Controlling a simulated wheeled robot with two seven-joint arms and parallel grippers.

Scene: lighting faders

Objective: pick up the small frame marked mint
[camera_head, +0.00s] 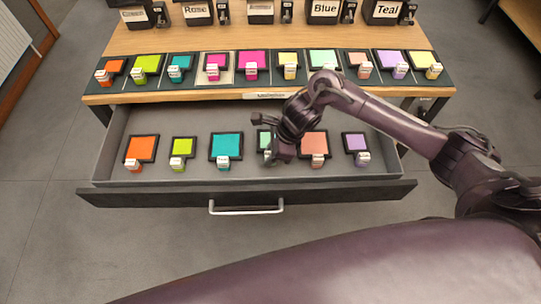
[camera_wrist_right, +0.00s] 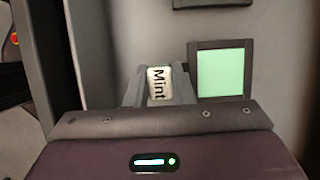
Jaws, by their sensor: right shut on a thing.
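The small mint frame (camera_head: 263,136) is a dark-edged square with a pale green face. In the head view it is in the open drawer's row, partly hidden by my right gripper (camera_head: 270,155). In the right wrist view the mint frame (camera_wrist_right: 221,73) shows just right of my right gripper (camera_wrist_right: 157,84). The fingers are shut on its white tag (camera_wrist_right: 159,84), which reads "Mint". Whether the frame touches the drawer floor I cannot tell. My left gripper is not in view.
The open drawer (camera_head: 108,165) also holds orange, lime, teal, salmon and lilac frames. The salmon frame (camera_head: 314,143) is close to the right of my gripper. Above, the wooden table (camera_head: 135,42) carries a row of coloured frames and labelled holders behind them.

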